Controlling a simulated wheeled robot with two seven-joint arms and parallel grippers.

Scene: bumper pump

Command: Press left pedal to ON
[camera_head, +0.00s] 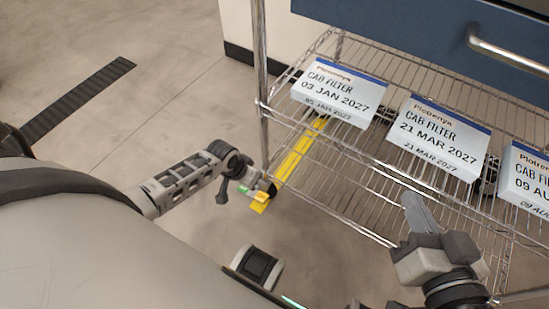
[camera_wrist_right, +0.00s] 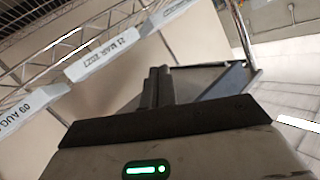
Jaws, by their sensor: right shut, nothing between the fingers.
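No pedal shows clearly enough to name with certainty. A small yellow piece with a green bit beside it (camera_head: 260,197) sits low at the end of my left arm, by the front left post of the wire rack; I cannot tell whether it is part of a pedal. My left gripper is not clear there, and its fingers cannot be made out. My right gripper (camera_head: 413,206) is shut and empty, in front of the wire rack at the right. Its closed dark fingers also show in the right wrist view (camera_wrist_right: 157,86).
The wire rack (camera_head: 345,186) carries several white cab filter boxes (camera_head: 338,92). Yellow bars (camera_head: 298,153) show low down through its wires. A blue drawer unit (camera_head: 430,30) is above. A dark floor strip (camera_head: 80,98) lies at the left. The floor between is clear.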

